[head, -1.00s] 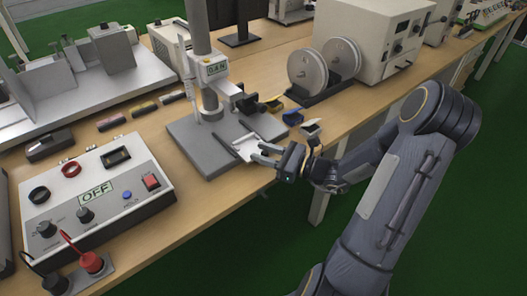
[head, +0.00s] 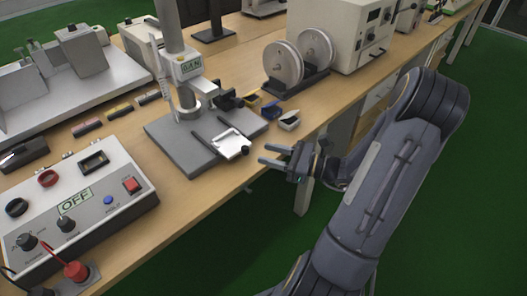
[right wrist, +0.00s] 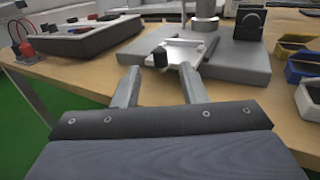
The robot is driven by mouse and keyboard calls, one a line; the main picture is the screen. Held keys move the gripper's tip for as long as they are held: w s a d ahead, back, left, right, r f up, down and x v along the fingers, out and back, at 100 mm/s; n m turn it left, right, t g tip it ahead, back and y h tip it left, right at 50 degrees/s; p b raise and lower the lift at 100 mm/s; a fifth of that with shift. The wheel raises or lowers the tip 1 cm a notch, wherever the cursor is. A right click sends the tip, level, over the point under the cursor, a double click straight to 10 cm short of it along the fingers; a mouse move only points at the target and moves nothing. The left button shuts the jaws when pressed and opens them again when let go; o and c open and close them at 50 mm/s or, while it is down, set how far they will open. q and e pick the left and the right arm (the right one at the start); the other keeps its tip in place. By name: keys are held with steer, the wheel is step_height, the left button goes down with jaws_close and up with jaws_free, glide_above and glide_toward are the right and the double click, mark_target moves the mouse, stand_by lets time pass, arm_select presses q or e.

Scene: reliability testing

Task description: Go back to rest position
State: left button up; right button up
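My right gripper (head: 270,154) is in the middle of the head view, at the front edge of the wooden table. Its two fingers are apart with nothing between them. In the right wrist view the right gripper (right wrist: 160,92) is also open and empty, pointing toward the grey test stand. The stand's base (head: 176,146) carries a small white tray-like part (head: 232,145), which the fingers do not touch. This white part also shows in the right wrist view (right wrist: 181,50). My left gripper is not in view.
A control box marked OFF (head: 86,198) stands at the left of the table (head: 190,197). Small bins (head: 289,121) and two reels (head: 284,63) are beyond the gripper. Green floor (head: 228,240) lies open in front of the table.

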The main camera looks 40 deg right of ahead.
steer(key=shift+a+r, duration=0.1)
stand_by(0.4)
steer(key=s+a+r+n+g+y+p, duration=0.1)
steer(key=s+a+r+n+g+p, duration=0.2)
steer(key=a+r+n+g, duration=0.35)
steer(key=s+a+r+n+g+y+p, duration=0.1)
steer(key=s+a+r+n+g+p, duration=0.25)
steer(key=a+n, duration=0.6)
steer(key=s+r+n+h+p, duration=0.5)
steer(key=s+r+n+h, duration=0.2)
steer(key=n, duration=0.5)
steer(key=shift+s+t+h, duration=0.3)
steer(key=shift+s+h, duration=0.1)
steer(key=shift+s, duration=0.15)
steer(key=shift+r, duration=0.1)
